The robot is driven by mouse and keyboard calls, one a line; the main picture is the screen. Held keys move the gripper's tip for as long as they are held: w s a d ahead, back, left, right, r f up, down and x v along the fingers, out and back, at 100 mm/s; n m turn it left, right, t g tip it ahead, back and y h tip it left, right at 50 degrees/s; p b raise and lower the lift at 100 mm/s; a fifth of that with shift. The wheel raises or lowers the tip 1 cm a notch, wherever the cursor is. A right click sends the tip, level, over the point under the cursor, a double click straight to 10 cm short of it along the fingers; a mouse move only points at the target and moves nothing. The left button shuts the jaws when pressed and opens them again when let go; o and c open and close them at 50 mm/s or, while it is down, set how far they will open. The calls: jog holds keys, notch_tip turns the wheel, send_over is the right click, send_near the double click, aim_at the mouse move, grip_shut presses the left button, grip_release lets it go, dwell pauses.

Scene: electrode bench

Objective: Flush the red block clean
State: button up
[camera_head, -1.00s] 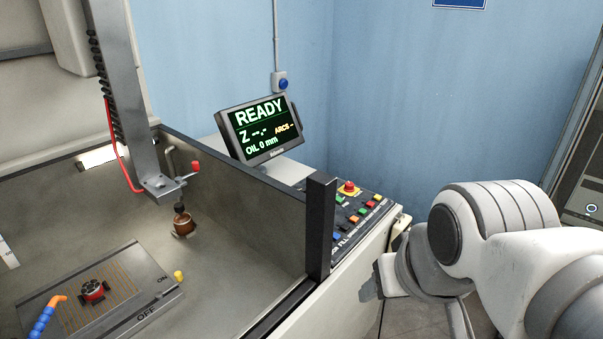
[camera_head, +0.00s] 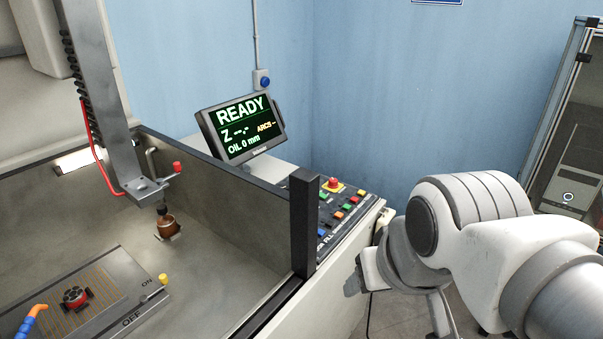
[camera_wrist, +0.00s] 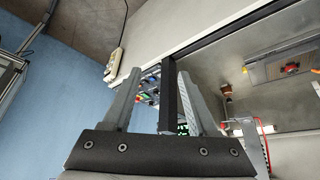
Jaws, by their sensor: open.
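A blue hose with an orange nozzle (camera_head: 32,318) is beside the block, at the picture's lower left edge. My gripper (camera_wrist: 160,84) is open and empty in the wrist view, its two fingers apart. It is outside the tank, far from the block.
A copper-coloured electrode (camera_head: 168,227) hangs from the machine head over the tank. A black post (camera_head: 303,222) stands at the tank's front corner. The button panel (camera_head: 345,212) and READY screen (camera_head: 243,127), reading oil 0 mm, are beside it. Floor is free below my arm.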

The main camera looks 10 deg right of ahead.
grip_shut()
dwell(1.5)
